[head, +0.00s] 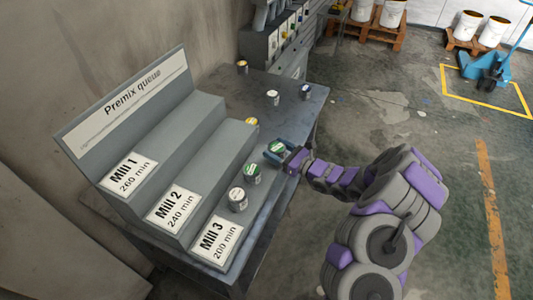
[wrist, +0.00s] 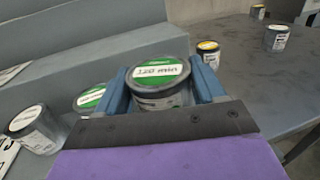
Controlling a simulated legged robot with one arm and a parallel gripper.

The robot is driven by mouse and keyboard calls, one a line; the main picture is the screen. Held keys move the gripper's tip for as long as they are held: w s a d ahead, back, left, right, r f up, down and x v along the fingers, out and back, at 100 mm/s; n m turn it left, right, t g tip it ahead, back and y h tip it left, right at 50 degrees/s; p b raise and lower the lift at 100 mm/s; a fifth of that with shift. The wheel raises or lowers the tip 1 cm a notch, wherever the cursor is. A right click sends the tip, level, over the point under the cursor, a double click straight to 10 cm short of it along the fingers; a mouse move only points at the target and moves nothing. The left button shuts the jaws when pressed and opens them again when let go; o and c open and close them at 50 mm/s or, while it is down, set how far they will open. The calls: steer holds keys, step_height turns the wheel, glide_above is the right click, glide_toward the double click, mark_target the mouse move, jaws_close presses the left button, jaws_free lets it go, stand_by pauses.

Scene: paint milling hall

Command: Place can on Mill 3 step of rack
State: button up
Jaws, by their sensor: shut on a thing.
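My gripper (head: 279,155) is shut on a can with a green label (head: 277,147). In the wrist view the held can (wrist: 158,88) is upright between the blue fingers, and its lid reads "120 min". The grey stepped rack (head: 165,135) is headed "Premix queue". Its lowest step carries the Mill 3 sign (head: 216,241), "200 min". A white-lidded can (head: 238,199) and a green-labelled can (head: 253,173) stand in a row on that step. The held can is at the far end of this row, close beyond the green one. I cannot tell whether its base touches the step.
A yellow-lidded can (head: 251,123) stands by the rack's far end. Several cans stand apart on the dark table (head: 301,117), including a white one (head: 272,97) and a dark one (head: 305,91). The Mill 1 (head: 129,174) and Mill 2 (head: 173,210) steps look empty.

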steer(key=x, duration=0.5)
steer(key=shift+w+f+b, duration=0.2)
steer(key=shift+f+b, duration=0.1)
steer(key=shift+b, duration=0.05)
steer(key=shift+w, duration=0.15)
steer(key=shift+d, duration=0.2)
steer(key=f, duration=0.1)
steer(key=f+b, duration=0.1)
steer(key=f, duration=0.1)
steer(key=shift+d+f, duration=0.15)
steer(key=shift+d, duration=0.1)
steer(key=shift+a, duration=0.5)
steer(key=o, duration=0.9)
steer(key=shift+f, duration=0.1)
steer(key=shift+o, duration=1.4)
steer(key=shift+d, duration=0.4)
